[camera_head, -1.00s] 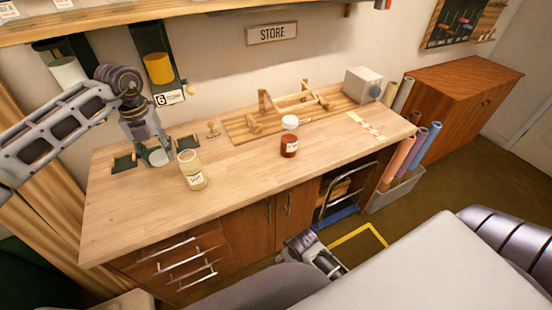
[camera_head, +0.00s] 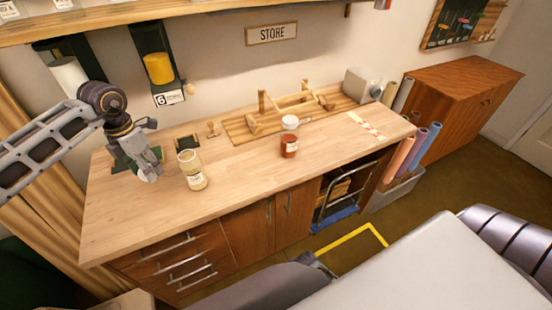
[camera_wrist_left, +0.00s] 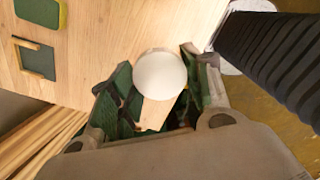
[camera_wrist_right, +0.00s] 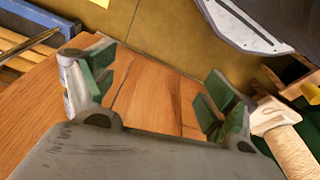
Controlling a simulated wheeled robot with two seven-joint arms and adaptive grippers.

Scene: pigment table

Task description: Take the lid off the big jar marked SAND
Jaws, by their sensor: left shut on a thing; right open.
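A big glass jar (camera_head: 192,172) of pale contents stands upright on the wooden bench; its mouth looks open and its label is too small to read. My left gripper (camera_head: 147,168) is left of the jar, apart from it, and shut on a round white lid (camera_head: 148,175). In the left wrist view the lid (camera_wrist_left: 160,75) sits between the fingers, above the bench top. My right gripper (camera_wrist_right: 160,88) is open and empty, in front of brown wooden cabinet doors.
A wooden rack (camera_head: 285,110) stands at the back middle, a grey box (camera_head: 362,84) at the back right. The front left of the bench (camera_head: 130,215) is clear.

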